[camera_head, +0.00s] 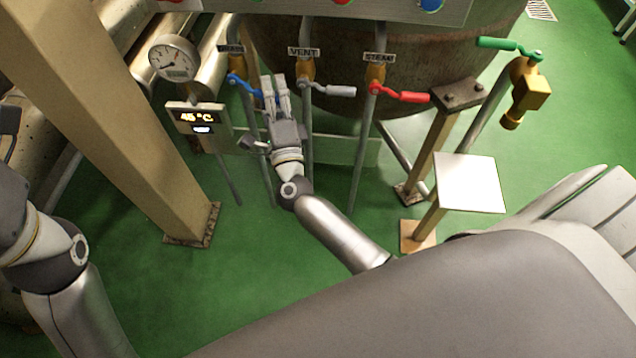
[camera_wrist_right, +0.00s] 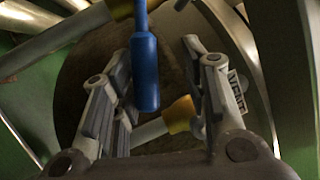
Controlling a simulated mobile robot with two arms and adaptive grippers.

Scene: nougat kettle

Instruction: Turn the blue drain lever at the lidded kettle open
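The blue drain lever (camera_head: 243,86) sits on the leftmost of three labelled valves at the front of the kettle (camera_head: 345,45). Its handle slopes down to the right. My right gripper (camera_head: 275,85) is at the handle's free end. In the right wrist view the blue handle (camera_wrist_right: 144,70) hangs between the two fingers of my right gripper (camera_wrist_right: 155,85), which are apart with gaps showing beside it. The handle lies nearer the left finger; whether it touches is unclear. My left arm shows at the left edge, but its fingers are not visible.
To the right are the grey vent lever (camera_head: 335,90) and red steam lever (camera_head: 400,95). A gauge (camera_head: 173,58) and temperature display (camera_head: 198,122) stand left. A beige post (camera_head: 120,120) rises at left. A green-handled brass valve (camera_head: 530,88) is at right. Green floor is open below.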

